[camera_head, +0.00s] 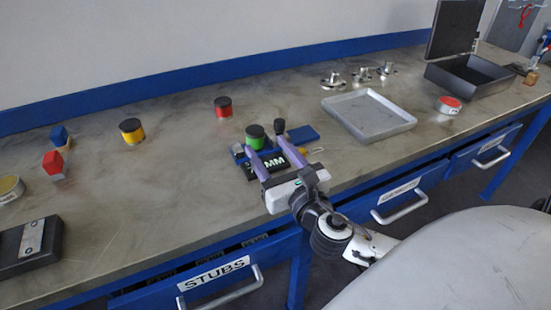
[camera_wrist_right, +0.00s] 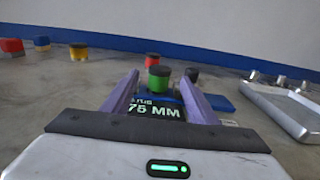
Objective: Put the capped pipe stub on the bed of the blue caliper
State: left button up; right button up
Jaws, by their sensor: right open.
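The blue caliper (camera_head: 303,135) lies on the bench, with a dark display reading 75 MM (camera_head: 273,162); the display also shows in the wrist view (camera_wrist_right: 153,110). A green pipe stub with a black cap (camera_head: 256,141) stands upright at the caliper, seemingly on its bed, beside a dark knob-like part (camera_head: 280,127). The stub also shows in the wrist view (camera_wrist_right: 159,80). My right gripper (camera_head: 264,146) is open, its two purple fingers apart and reaching over the caliper toward the stub. The stub appears between or just beyond the fingertips; contact cannot be told. My left gripper is out of view.
A red stub (camera_head: 223,107) and a yellow stub (camera_head: 131,131), both black-capped, stand behind and left. A grey tray (camera_head: 375,129), metal flanged parts (camera_head: 361,76), a red-topped disc (camera_head: 449,105) and an open black box (camera_head: 470,80) are right.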

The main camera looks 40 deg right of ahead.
jog(key=shift+v, duration=1.7)
